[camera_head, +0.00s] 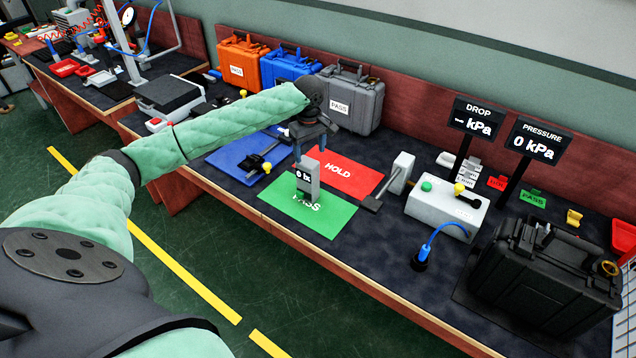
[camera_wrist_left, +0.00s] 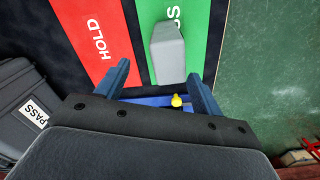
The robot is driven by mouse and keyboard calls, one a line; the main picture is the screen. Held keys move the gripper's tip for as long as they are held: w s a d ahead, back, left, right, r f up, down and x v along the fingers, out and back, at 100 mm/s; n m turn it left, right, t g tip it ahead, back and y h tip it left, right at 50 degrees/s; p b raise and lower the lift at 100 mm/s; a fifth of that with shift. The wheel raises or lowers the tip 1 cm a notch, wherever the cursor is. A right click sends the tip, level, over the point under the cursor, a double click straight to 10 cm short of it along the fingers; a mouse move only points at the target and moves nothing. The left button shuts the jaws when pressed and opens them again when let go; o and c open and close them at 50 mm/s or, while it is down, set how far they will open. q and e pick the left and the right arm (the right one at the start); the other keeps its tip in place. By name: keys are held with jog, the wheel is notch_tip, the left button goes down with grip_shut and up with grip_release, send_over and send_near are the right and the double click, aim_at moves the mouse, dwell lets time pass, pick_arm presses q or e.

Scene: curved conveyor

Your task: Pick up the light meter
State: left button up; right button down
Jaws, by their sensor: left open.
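The light meter (camera_head: 308,180) is a small grey block with a "0 lx" display, standing upright on the green PASS mat (camera_head: 334,215). It also shows in the left wrist view (camera_wrist_left: 168,55), seen from above on the green mat (camera_wrist_left: 205,20). My left gripper (camera_head: 311,150) is open, pointing down just above the meter. In the left wrist view the meter appears ahead of and between the two spread fingers (camera_wrist_left: 160,72), and I see no contact. My right gripper is not in view.
A red HOLD mat (camera_head: 345,176) lies beside the green one, with a blue mat (camera_head: 226,157) to the left. A grey box (camera_head: 435,208) and a black case (camera_head: 545,275) stand right. Orange (camera_head: 240,62), blue (camera_head: 285,66) and grey (camera_head: 362,103) cases stand behind.

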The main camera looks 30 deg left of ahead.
aim_at(308, 170)
pick_arm(q)
jog(key=shift+s+f+n, duration=0.1)
jog(key=shift+s+n, duration=0.05)
jog(key=shift+n, duration=1.05)
jog(key=shift+d+n, duration=0.1)
jog(key=shift+n, duration=0.9)
jog(key=shift+f+p, duration=0.45)
jog(key=shift+f, duration=0.75)
jog(key=f, duration=0.1)
jog(key=f+p, duration=0.1)
jog(key=f, duration=0.1)
jog(key=s+f+p, duration=0.1)
jog(key=shift+a+f, duration=0.25)
jog(key=shift+f, duration=0.4)
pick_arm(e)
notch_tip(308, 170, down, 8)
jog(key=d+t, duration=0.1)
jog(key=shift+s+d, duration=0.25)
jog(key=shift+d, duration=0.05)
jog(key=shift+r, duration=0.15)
pick_arm(q)
jog(key=c, duration=1.2)
jog(key=shift+o, duration=0.2)
jog(key=shift+r, duration=0.1)
